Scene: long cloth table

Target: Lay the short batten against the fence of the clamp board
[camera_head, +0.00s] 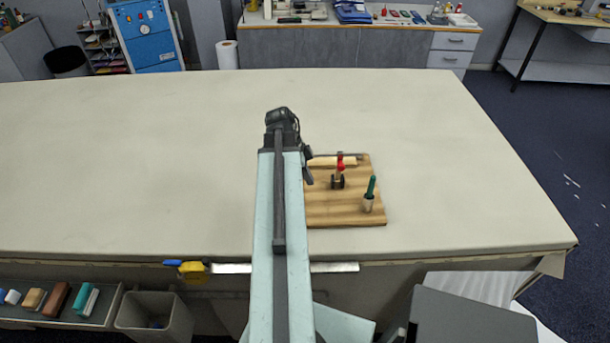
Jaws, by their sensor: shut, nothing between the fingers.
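The clamp board (345,212) is a wooden board on the table, right of my arm; the arm hides its left side. A thin dark strip, which looks like the fence (352,155), runs along its far edge. The short batten (324,162), a pale wooden strip, lies along the near side of that strip; I cannot tell if they touch. Its left end is close to my gripper. A red-tipped clamp (340,165) stands at the batten's right part. My gripper (308,168) is shut and empty at the board's far left, mostly hidden by my arm.
A green-handled tool (370,190) stands upright in a pale holder at the board's right. The rest of the cloth table (450,160) is clear. A rail with a yellow and blue piece (190,268) lies along the near edge. A bin (155,316) stands below left.

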